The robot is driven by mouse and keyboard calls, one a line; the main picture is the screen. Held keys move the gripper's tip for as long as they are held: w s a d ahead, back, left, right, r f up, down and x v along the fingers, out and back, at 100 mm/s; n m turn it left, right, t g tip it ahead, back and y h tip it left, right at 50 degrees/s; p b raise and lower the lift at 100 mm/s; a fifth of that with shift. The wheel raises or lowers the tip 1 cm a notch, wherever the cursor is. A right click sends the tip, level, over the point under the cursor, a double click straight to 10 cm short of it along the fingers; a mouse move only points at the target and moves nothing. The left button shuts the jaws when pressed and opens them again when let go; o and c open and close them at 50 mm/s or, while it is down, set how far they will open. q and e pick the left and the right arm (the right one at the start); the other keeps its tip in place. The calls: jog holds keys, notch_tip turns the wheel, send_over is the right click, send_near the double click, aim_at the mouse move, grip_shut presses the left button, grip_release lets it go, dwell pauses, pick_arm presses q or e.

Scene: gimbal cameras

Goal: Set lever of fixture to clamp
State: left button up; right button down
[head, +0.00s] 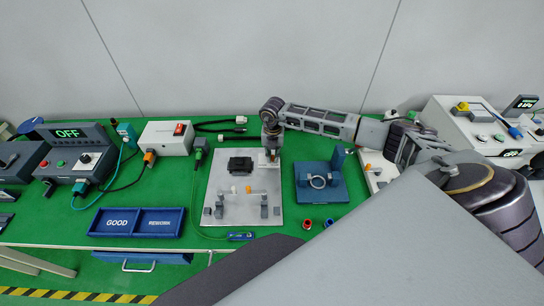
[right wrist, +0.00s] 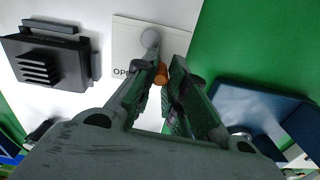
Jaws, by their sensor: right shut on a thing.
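The fixture is a light grey plate (head: 237,207) on the green bench, with a black finned block (head: 240,166) on it. The block also shows at the left of the right wrist view (right wrist: 45,62). Beside the block is a white label plate (right wrist: 125,48) with partly covered lettering that begins "OPE". A lever (right wrist: 150,40) with a grey round end lies over this label, and its orange tip (right wrist: 167,80) is between my right fingers. My right gripper (head: 271,156) reaches down at the plate's upper right and is shut on the lever. My left gripper is not in view.
A blue stand (head: 318,182) with a ring is just right of the plate. Blue GOOD and REWORK trays (head: 137,222) lie to the left. Control boxes, cables and a white box (head: 166,138) line the back.

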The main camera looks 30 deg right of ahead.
aim_at(273, 156)
jog(key=shift+d, duration=0.1)
dwell(0.3)
jog(key=c, duration=1.4)
grip_release()
jog(key=shift+r, duration=6.05)
jog(key=shift+f, duration=0.1)
